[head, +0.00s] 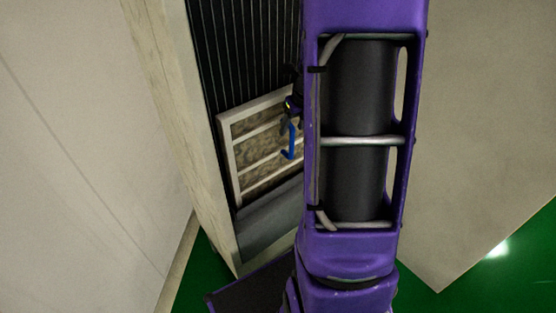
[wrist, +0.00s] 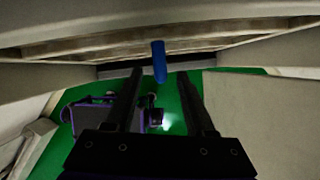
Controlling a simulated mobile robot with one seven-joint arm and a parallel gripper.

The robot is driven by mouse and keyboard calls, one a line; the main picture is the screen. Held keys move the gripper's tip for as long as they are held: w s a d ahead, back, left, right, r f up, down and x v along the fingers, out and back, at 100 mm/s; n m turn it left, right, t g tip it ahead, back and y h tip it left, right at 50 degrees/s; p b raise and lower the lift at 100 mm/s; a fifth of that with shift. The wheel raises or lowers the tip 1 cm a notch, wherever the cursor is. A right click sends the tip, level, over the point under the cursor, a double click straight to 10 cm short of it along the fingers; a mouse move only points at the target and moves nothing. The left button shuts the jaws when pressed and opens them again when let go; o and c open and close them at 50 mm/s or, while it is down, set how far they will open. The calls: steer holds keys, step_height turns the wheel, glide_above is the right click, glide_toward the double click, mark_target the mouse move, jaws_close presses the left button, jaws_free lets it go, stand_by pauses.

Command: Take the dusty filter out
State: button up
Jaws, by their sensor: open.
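The dusty filter (head: 262,150) is a pale frame with cross slats over mottled grey-brown material. It sits tilted in the dark ribbed opening of the machine in the head view. Its blue handle (head: 291,142) sticks out at the right of the visible part. My gripper (head: 290,108) is near the handle, and my purple arm hides the filter's right side. In the wrist view the filter (wrist: 90,50) spans the top. The blue handle (wrist: 159,62) shows in line with the gap between the open fingers of my gripper (wrist: 160,74). I cannot tell if they touch it.
The machine's pale side wall (head: 160,100) stands left of the opening, with dark vertical ribs (head: 240,50) above the filter. A grey ledge (head: 268,222) lies below it. A pale panel (head: 475,130) stands at the right. Green floor (head: 515,255) shows at the lower right.

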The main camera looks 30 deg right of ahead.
mark_target(291, 136)
steer(key=b+x, duration=0.1)
steer(key=x, duration=0.4)
steer(key=shift+s+f+b, duration=0.1)
steer(key=shift+s+b, duration=0.1)
steer(key=shift+b, duration=0.2)
steer(key=shift+w+f, duration=0.2)
steer(key=shift+f, duration=0.05)
jaws_close()
steer(key=shift+d, duration=0.1)
stand_by(0.8)
